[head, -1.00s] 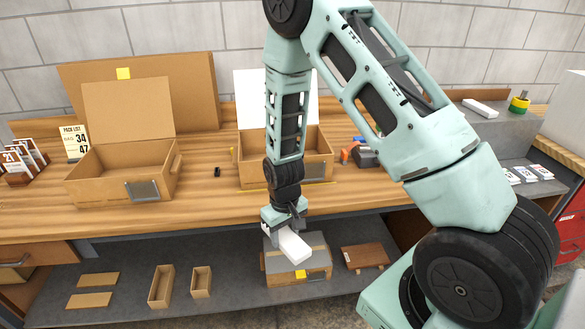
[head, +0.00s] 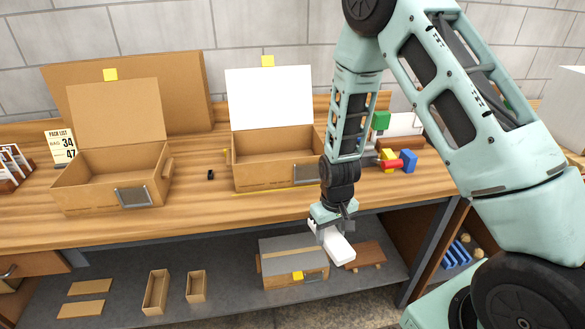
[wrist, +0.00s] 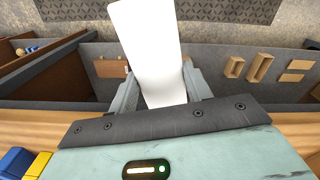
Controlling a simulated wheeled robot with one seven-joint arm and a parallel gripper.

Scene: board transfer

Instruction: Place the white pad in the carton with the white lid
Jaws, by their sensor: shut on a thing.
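The white pad (head: 332,243) is held in my gripper (head: 331,222), which is shut on it in front of the table edge, above the lower shelf. In the wrist view the pad (wrist: 152,50) sits between the two fingers of my gripper (wrist: 163,88). The carton with the white lid (head: 275,172) stands open on the table, up and to the left of my gripper. Its white lid (head: 270,98) is raised at the back, and its inside looks empty. My arm stands just right of this carton.
An open carton with a brown lid (head: 110,178) stands further left on the table. A small black item (head: 211,174) lies between the cartons. Colored blocks (head: 408,160) are to the right. A closed box (head: 294,284) and small trays are on the lower shelf (head: 225,265).

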